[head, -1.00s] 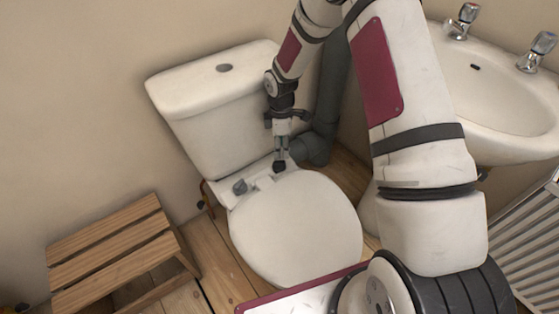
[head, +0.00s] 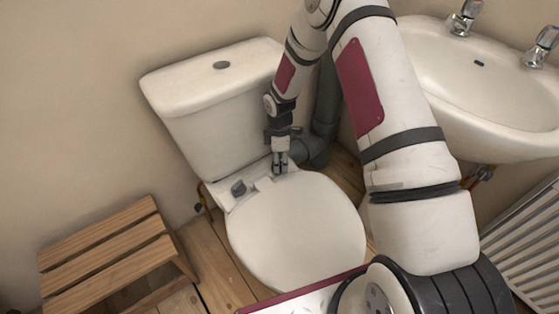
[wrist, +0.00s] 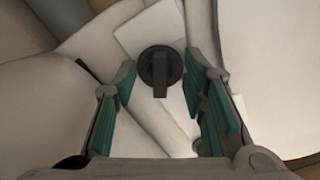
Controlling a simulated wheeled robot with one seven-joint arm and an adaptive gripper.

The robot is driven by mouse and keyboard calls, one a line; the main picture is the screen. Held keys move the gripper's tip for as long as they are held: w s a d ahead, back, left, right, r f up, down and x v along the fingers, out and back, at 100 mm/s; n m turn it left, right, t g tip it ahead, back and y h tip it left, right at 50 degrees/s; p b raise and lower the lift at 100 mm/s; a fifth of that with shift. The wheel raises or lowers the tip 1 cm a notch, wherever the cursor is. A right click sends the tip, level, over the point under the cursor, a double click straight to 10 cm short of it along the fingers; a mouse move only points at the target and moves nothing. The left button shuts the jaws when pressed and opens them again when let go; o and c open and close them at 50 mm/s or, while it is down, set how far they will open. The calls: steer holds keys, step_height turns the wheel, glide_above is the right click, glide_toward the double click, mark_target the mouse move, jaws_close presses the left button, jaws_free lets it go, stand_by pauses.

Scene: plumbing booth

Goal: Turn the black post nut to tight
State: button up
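The black post nut (wrist: 160,66) shows in the wrist view as a round black disc with a raised bar pointing toward the bottom of the picture. It sits on the pale hinge area behind the toilet seat. My gripper (wrist: 160,84) is open, with one green-lined finger left and one right of the nut. Gaps show between the nut and both fingers. In the head view my gripper (head: 280,168) points down at the right rear of the toilet seat (head: 297,230), and its fingers hide most of the nut.
A second, grey post fitting (head: 238,188) stands at the left rear of the seat. The cistern (head: 215,115) rises behind, and a grey waste pipe (head: 322,130) is close on the right. A basin (head: 470,95) and slatted wooden stool (head: 105,245) flank the toilet.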

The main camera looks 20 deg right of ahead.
steer(key=shift+c, duration=0.6)
jaws_close()
steer(key=m, duration=0.4)
steer(key=shift+s+m, duration=0.15)
steer(key=shift+m, duration=0.15)
steer(key=m, duration=0.4)
steer(key=shift+s+a, duration=0.1)
steer(key=m, duration=0.5)
steer(key=shift+p, duration=0.35)
steer(key=shift+s+a+f+m, duration=0.1)
steer(key=shift+m, duration=2.1)
